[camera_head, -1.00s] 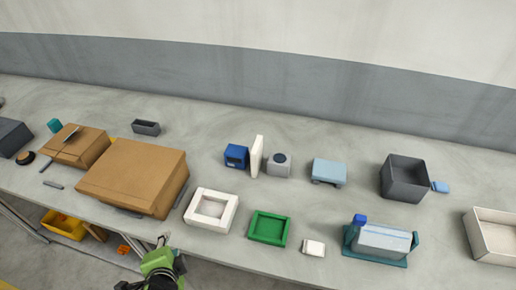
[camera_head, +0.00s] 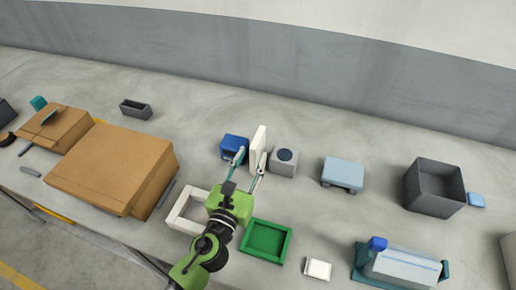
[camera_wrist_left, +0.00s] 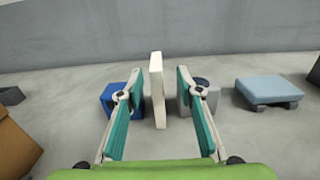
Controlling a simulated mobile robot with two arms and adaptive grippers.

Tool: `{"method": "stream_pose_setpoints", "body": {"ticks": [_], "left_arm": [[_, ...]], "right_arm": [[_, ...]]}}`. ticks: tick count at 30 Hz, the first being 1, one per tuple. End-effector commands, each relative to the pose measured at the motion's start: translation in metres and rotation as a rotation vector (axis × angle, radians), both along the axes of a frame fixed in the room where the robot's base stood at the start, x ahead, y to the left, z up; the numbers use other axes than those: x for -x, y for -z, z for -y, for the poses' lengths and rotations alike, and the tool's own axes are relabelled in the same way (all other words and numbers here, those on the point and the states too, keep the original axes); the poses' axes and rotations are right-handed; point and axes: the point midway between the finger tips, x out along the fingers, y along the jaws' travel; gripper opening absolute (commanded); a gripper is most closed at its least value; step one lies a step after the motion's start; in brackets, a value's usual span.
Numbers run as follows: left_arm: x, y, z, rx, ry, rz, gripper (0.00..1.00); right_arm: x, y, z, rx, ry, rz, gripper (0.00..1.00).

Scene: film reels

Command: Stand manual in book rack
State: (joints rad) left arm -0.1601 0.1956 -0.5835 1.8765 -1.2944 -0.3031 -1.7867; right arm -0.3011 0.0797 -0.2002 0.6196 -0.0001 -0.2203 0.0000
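A thin white upright slab (camera_head: 258,146), which looks like the manual, stands on the bench between a blue box (camera_head: 234,148) and a grey block with a dark round top (camera_head: 284,161). My left gripper (camera_head: 251,157) is open in front of it. In the left wrist view the slab (camera_wrist_left: 157,88) shows between the spread fingers (camera_wrist_left: 160,74), with a gap on each side. Whether the fingertips reach past its near edge is unclear. A teal holder (camera_head: 362,270) at the lower right, possibly the book rack, carries a pale blue-grey block. My right gripper is out of view.
A white square tray (camera_head: 175,219), a green tray (camera_head: 287,247) and a small white block (camera_head: 318,268) lie near the front edge. A cardboard box (camera_head: 105,165) is left. A light-blue block (camera_head: 343,171) and dark open bin (camera_head: 411,195) are right. The back strip is mostly clear.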

Motion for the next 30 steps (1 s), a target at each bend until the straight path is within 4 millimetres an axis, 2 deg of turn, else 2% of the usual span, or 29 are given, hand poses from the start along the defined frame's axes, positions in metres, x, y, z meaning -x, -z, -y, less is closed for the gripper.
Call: {"method": "stream_pose_setpoints", "body": {"ticks": [3,11,18,27,28,30], "left_arm": [[-0.018,-0.001,0.005,0.000,-0.002,0.001,0.33],[-0.038,-0.003,0.009,0.002,-0.003,0.000,0.33],[-0.071,-0.003,0.016,0.003,-0.003,0.000,0.33],[-0.077,-0.002,0.018,0.003,-0.002,-0.002,0.33],[-0.077,-0.002,0.018,0.003,-0.002,-0.002,0.31],[-0.077,-0.002,0.018,0.002,-0.002,-0.002,0.13]], "right_arm": [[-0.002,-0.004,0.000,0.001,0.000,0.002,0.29],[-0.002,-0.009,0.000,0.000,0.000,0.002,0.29],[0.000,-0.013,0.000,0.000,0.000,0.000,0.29],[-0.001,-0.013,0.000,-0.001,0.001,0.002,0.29],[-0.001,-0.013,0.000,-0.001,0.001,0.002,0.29],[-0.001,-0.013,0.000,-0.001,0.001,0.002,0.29]]}}
